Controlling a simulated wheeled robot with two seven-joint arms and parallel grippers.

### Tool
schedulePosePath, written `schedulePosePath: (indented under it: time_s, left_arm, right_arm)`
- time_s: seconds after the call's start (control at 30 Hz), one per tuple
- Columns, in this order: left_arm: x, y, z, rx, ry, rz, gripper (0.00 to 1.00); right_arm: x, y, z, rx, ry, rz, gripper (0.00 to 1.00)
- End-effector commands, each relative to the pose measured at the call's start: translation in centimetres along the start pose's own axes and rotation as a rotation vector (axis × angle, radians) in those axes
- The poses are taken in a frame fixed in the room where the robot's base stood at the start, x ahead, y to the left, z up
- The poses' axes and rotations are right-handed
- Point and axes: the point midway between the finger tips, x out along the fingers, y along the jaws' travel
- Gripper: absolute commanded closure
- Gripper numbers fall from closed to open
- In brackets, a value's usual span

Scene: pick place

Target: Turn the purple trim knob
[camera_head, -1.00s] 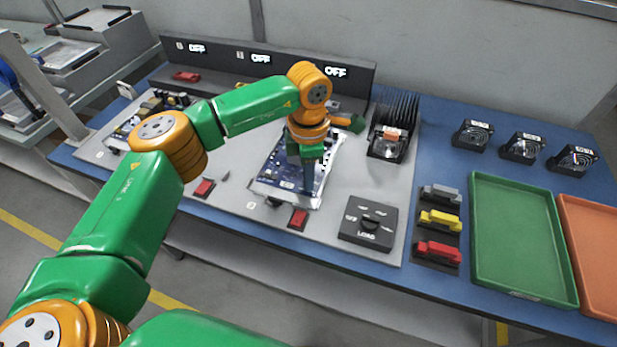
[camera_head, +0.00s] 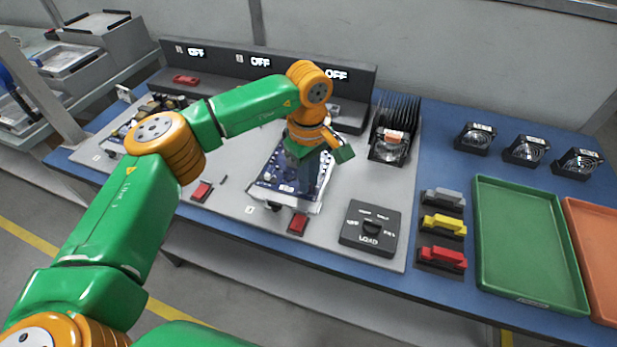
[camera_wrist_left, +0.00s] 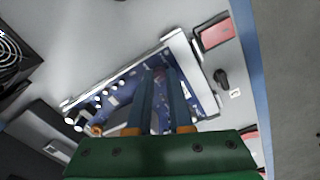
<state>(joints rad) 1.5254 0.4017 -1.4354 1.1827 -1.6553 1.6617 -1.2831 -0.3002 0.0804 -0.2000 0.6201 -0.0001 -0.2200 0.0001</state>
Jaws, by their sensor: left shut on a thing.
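My left gripper (camera_head: 307,190) points down at the blue circuit board (camera_head: 270,184) in its silver frame on the grey panel. The left wrist view shows its two blue fingers (camera_wrist_left: 158,74) close together over the board (camera_wrist_left: 205,102), near the frame's edge. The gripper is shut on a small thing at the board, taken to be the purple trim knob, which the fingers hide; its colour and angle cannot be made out. My right gripper is not in view.
Red buttons (camera_head: 298,224) and a black LOAD selector box (camera_head: 370,229) sit near the panel's front. A black finned unit (camera_head: 392,140) stands right of the arm. Connectors (camera_head: 442,224), a green tray (camera_head: 530,240) and fans (camera_head: 526,150) lie farther right.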

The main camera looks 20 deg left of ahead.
Motion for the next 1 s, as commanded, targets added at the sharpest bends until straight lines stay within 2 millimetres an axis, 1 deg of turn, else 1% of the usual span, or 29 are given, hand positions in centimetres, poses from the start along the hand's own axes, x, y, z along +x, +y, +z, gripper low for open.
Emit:
schedulePosePath:
  time_s: [0.3, 0.6, 0.8, 1.0]
  left_arm:
    - [0.21, -0.13, 0.12, 0.300, -0.004, -0.007, 1.00]
    - [0.24, -0.15, 0.14, 0.565, -0.006, -0.007, 1.00]
    - [0.26, -0.17, 0.14, 0.702, -0.007, -0.008, 1.00]
    - [0.28, -0.19, 0.15, 0.795, -0.007, -0.008, 1.00]
  right_arm:
    - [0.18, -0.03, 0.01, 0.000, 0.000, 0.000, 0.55]
    - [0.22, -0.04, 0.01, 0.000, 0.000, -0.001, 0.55]
    - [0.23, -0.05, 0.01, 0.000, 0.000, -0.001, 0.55]
    - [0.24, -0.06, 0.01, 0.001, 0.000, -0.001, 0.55]
